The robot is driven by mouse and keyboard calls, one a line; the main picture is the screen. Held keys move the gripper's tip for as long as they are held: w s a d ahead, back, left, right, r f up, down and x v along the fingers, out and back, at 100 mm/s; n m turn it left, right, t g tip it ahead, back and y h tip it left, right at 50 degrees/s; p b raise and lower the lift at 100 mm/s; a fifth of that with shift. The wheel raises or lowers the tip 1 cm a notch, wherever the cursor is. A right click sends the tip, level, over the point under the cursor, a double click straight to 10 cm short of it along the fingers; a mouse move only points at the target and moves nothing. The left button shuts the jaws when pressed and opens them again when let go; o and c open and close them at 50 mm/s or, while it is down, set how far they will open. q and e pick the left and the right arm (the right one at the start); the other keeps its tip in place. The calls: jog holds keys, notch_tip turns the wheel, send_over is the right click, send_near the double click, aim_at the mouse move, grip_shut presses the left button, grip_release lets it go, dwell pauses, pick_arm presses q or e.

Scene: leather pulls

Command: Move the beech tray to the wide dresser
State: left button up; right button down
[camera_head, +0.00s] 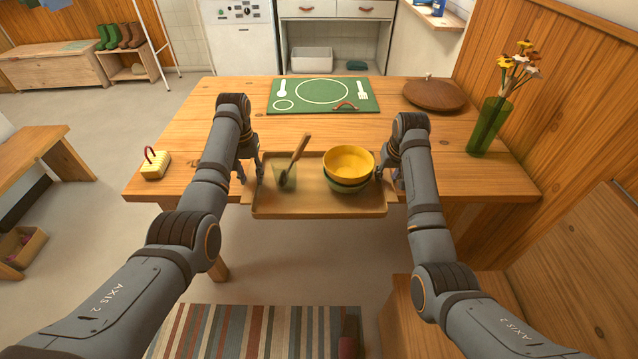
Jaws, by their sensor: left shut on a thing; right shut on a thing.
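The beech tray (300,207) is at the front edge of the wooden table, its near part reaching out past that edge. Stacked bowls, a yellow one (349,161) on top of a green one (346,186), stand on its right half. My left gripper (252,174) is shut on the tray's left end. My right gripper (386,176) is shut on its right end. I cannot tell whether the tray touches the table. The wide dresser is not clearly identifiable.
The table (380,121) also holds a green placemat (371,100), a round wooden board (434,96), a green vase of flowers (488,126) and a yellow block with a red handle (155,166). A wooden bench (45,145) stands left. A striped rug (260,330) lies on the floor in front.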

pick_arm(q)
grip_shut()
